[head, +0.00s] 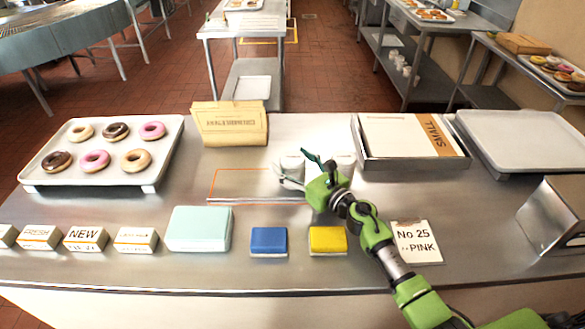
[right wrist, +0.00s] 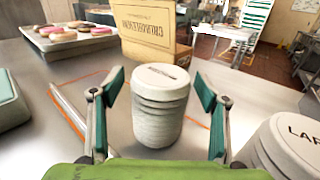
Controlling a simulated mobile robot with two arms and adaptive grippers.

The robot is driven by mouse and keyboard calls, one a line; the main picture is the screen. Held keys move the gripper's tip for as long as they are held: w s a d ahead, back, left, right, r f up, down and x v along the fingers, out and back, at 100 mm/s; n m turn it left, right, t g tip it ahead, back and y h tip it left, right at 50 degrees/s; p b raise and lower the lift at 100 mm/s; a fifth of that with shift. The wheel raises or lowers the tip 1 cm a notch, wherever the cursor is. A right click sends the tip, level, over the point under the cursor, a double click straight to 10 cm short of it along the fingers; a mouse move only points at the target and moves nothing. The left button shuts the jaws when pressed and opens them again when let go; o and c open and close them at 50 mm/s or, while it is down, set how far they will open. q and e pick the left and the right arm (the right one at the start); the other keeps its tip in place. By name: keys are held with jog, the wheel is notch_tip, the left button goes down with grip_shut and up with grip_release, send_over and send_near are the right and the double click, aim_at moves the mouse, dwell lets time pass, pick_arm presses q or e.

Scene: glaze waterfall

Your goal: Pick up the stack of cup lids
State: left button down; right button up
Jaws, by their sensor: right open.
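A stack of white cup lids (right wrist: 160,108) stands upright on the steel table, with dark lettering on its top that is too blurred to read. It also shows in the head view (head: 291,166), partly behind my right gripper (head: 303,171). In the right wrist view my right gripper (right wrist: 155,92) is open, with one green-padded finger on each side of the stack and visible gaps to it. A second white stack (right wrist: 287,147), its top lettered "LAR", stands at the right edge of that view; my gripper partly hides it in the head view (head: 344,163). My left gripper is not in view.
A cardboard box (head: 230,124) stands behind the stack. A donut tray (head: 170,168) is at left, a box marked "SMALL" (head: 400,135) at right. Blue (head: 268,240) and yellow (head: 327,239) blocks lie in front.

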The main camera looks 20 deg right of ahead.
jog(key=c, duration=1.2)
jog(key=shift+c, duration=0.2)
